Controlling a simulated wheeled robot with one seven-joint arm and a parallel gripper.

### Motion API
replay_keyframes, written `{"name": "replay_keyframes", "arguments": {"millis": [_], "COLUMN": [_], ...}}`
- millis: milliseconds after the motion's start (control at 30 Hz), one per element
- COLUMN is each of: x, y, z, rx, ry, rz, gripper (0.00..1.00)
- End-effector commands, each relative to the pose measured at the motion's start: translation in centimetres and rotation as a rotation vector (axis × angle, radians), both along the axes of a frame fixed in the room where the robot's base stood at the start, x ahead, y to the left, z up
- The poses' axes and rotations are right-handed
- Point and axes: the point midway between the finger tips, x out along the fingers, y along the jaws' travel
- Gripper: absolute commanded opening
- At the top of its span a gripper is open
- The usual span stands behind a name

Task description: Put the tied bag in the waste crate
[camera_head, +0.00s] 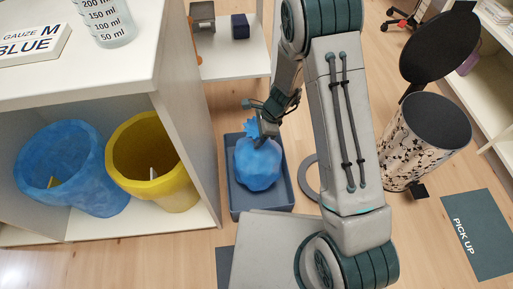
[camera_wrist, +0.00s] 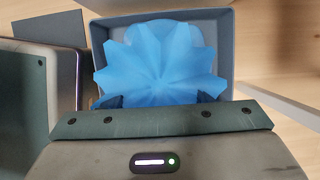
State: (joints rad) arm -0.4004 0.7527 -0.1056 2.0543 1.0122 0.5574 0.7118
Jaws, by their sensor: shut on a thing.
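The tied bag (camera_head: 257,165) is blue, with a gathered, frilled top. In the head view it appears within the walls of a grey-blue crate (camera_head: 233,200) on the floor. I cannot tell whether it touches the crate's bottom. My gripper (camera_head: 266,132) is shut on the bag's neck from above. In the wrist view the bag's frilled top (camera_wrist: 160,62) fills the middle, with the crate's rim (camera_wrist: 222,20) around it. The fingertips are mostly hidden under the frill.
A white cabinet at left holds a blue bin (camera_head: 62,165) and a yellow bin (camera_head: 150,160). A patterned pedal bin (camera_head: 408,150) with its black lid raised stands at right, near a "PICK UP" floor mat (camera_head: 478,235). A low shelf (camera_head: 235,62) is behind the crate.

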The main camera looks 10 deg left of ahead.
Motion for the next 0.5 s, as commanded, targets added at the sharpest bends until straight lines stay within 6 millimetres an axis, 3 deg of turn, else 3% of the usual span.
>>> {"name": "replay_keyframes", "arguments": {"millis": [300,500], "x": [0.0,0.1], "y": [0.0,0.0], "z": [-4.6,-4.7], "rx": [0.001,0.002], "ry": [0.000,-0.002], "rz": [0.000,0.000], "gripper": [0.00,0.00]}}
